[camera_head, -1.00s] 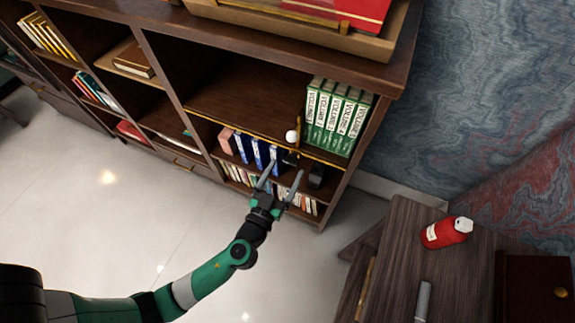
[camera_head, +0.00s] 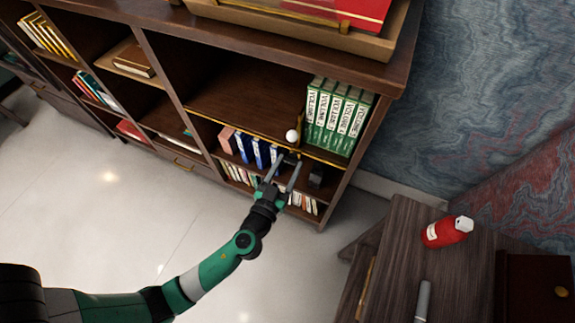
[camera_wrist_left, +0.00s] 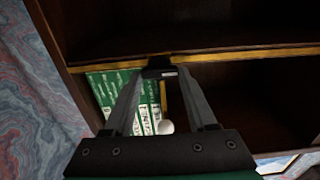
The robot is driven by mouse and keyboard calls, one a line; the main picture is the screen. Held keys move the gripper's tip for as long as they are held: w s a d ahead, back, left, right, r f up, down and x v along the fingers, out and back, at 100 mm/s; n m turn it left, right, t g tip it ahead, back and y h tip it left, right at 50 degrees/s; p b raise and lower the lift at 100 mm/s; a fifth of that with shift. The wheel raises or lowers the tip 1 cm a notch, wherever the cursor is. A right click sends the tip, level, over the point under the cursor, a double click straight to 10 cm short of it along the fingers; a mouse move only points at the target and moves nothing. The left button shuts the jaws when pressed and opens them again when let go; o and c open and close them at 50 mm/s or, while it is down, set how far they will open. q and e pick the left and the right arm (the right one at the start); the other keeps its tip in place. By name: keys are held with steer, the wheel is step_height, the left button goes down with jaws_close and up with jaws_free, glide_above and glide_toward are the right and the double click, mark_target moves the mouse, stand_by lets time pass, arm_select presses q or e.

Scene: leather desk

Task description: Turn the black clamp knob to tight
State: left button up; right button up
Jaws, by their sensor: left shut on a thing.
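The black clamp knob (camera_head: 291,157) sits at the brass-edged front of the shelf, below the white ball. In the left wrist view the knob (camera_wrist_left: 159,72) shows as a dark block with a small pale mark, against the brass strip. My left gripper (camera_head: 289,161) reaches up to it from below, with one finger on each side. In the left wrist view the gripper's fingertips (camera_wrist_left: 161,73) close on the knob's two sides. The fingers partly hide the knob, and its turn angle cannot be read. My right gripper is in neither view.
A white ball (camera_head: 292,136) and upright brass piece (camera_head: 302,125) stand by green volumes (camera_head: 338,118). Blue binders (camera_head: 258,152) and a dark object (camera_head: 316,176) are on the shelf below. Open floor lies in front.

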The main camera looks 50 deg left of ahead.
arm_select(q)
steer(key=shift+m, duration=0.4)
steer(key=m+b, duration=0.1)
steer(key=m, duration=0.1)
steer(key=shift+d+m, duration=0.1)
steer(key=shift+m, duration=0.2)
steer(key=m, duration=0.4)
steer(key=shift+m+b, duration=0.3)
steer(key=m, duration=0.4)
steer(key=shift+w+d+f+m, duration=0.1)
steer(key=shift+m, duration=0.2)
steer(key=m, duration=0.5)
steer(key=shift+f+p, duration=0.1)
steer(key=shift+p, duration=0.3)
steer(key=o, duration=1.4)
steer(key=shift+c, duration=0.2)
